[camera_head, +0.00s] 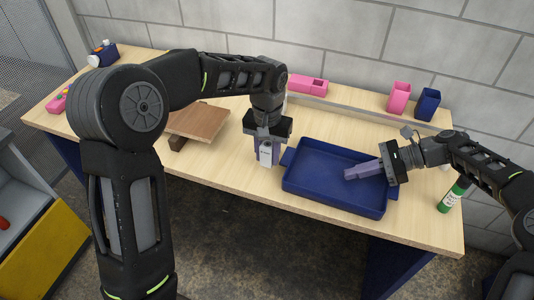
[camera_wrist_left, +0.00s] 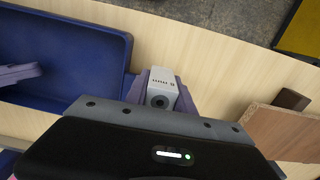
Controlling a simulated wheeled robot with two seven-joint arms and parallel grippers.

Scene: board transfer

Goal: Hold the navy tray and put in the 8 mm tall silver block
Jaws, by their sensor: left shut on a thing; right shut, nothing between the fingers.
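The navy tray (camera_head: 330,197) lies on the wooden table; its corner also fills the left of the left wrist view (camera_wrist_left: 88,40). The silver block (camera_head: 266,153) is between the fingers of my left gripper (camera_head: 265,158), just left of the tray and outside its rim. In the left wrist view the silver block (camera_wrist_left: 162,86) shows printed lettering, partly readable as mm, and a dark round hole. My right gripper (camera_head: 350,173) is shut and empty, its fingers over the inside of the tray, near its right side. Whether they touch the tray floor I cannot tell.
A brown board (camera_head: 198,122) rests on a dark block (camera_head: 178,144) left of my left gripper. A green bottle (camera_head: 451,196) stands near the table's right end. Pink (camera_head: 398,97) and navy (camera_head: 427,103) cups and a pink bin (camera_head: 307,85) line the back.

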